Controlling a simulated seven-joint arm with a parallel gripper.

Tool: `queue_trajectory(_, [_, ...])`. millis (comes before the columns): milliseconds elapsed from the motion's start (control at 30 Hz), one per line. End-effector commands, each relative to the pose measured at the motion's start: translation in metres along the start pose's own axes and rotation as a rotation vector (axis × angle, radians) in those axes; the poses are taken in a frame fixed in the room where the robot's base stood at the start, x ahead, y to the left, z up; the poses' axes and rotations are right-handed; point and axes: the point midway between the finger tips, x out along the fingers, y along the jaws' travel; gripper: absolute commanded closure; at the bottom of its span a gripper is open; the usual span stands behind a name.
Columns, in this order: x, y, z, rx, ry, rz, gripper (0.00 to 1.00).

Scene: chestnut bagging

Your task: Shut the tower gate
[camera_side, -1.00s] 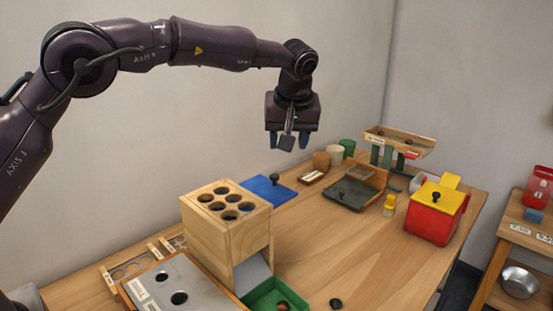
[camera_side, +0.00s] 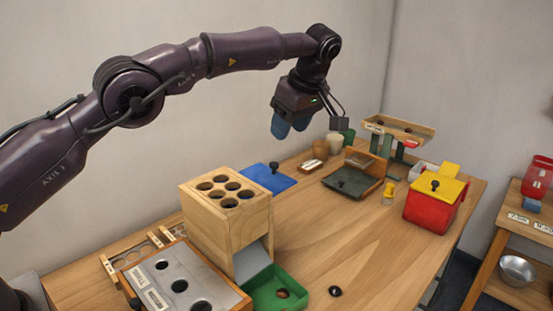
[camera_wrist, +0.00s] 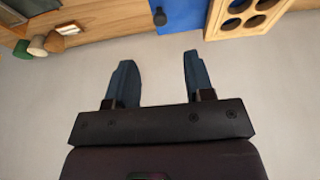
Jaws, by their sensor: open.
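My gripper (camera_side: 290,125) is open and empty, high above the back of the table near the wall. Its two blue fingers also show apart in the wrist view (camera_wrist: 158,72), with the pale wall behind them. A wooden trough on green posts (camera_side: 400,128) stands at the far right, with a small red piece (camera_side: 411,143) below it. A tall wooden block with round holes (camera_side: 226,215) stands at the front, above a grey chute (camera_side: 252,263). I cannot tell which part is the tower gate, or whether it is open.
A green tray (camera_side: 262,293) sits under the chute. A dark round piece (camera_side: 335,291) lies in front. The table's middle is clear.

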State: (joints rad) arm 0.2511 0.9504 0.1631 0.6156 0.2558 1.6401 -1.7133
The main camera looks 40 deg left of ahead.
Motion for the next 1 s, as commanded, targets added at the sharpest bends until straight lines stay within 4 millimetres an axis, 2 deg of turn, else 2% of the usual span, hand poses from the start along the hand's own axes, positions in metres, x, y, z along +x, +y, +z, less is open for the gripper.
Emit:
queue_trajectory(300, [0.064,-0.001,-0.001,0.001,0.0,-0.005,0.52])
queue_trajectory(500, [0.09,0.0,0.0,0.001,0.001,-0.003,0.52])
queue_trajectory(667, [0.098,0.0,0.0,0.001,0.001,-0.002,0.52])
queue_trajectory(900, [0.098,0.0,0.0,0.001,0.001,-0.001,0.52])
queue_trajectory(933, [0.098,0.0,0.0,0.001,0.001,-0.001,0.54])
queue_trajectory(1000, [0.098,0.0,0.0,0.001,0.001,-0.001,0.7])
